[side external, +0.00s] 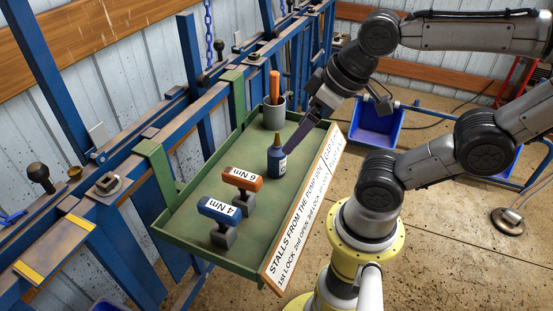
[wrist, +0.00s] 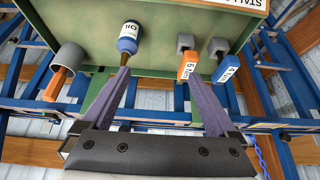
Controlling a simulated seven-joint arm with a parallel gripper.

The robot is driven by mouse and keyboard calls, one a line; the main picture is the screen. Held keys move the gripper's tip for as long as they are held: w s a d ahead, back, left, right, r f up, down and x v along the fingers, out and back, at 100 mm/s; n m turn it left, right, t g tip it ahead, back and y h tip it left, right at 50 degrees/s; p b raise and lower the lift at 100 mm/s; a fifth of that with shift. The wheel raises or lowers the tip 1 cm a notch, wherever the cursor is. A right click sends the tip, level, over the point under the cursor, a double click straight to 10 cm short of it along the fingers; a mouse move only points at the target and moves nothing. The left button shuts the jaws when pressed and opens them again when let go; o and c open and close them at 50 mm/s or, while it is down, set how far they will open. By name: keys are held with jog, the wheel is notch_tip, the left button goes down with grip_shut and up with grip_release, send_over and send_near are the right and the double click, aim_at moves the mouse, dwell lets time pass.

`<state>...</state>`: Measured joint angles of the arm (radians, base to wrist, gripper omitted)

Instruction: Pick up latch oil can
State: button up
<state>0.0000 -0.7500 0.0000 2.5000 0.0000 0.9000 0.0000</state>
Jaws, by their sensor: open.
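The latch oil can (side external: 277,162) is a small dark blue bottle with a narrow brownish nozzle, standing upright on the green tray near its sign edge. In the wrist view the oil can (wrist: 129,38) shows a white "Oil" label, with its nozzle beside the tip of the left finger. My gripper (side external: 290,147) reaches down from the upper right, its fingertips close to the can's upper part. In the wrist view my gripper (wrist: 157,72) is open with nothing between its fingers. The can lies beyond the left fingertip, off-centre; I cannot tell whether they touch.
The green tray (side external: 180,222) also holds an orange-handled tool in a grey cup (side external: 274,117), an orange "6 Nm" tool (side external: 242,179) and a blue "4 Nm" tool (side external: 219,208). A lettered sign (side external: 300,218) edges the tray. Blue rails stand behind it.

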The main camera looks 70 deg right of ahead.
jog(key=n+g, duration=0.5)
jog(key=n, duration=0.4)
send_over(277, 156)
jog(key=d, duration=0.1)
jog(key=f, duration=0.1)
jog(key=shift+w+d+f+g, duration=0.1)
jog(key=shift+d+f+g, duration=0.2)
jog(key=shift+f, duration=0.05)
notch_tip(277, 156, down, 8)
jog(key=shift+r, duration=0.15)
jog(key=shift+w+d+f, duration=0.1)
jog(key=shift+w+f, duration=0.1)
jog(key=shift+f, duration=1.25)
jog(key=shift+w+d+f, duration=0.1)
jog(key=shift+w+f, duration=0.05)
jog(key=shift+f, duration=1.3)
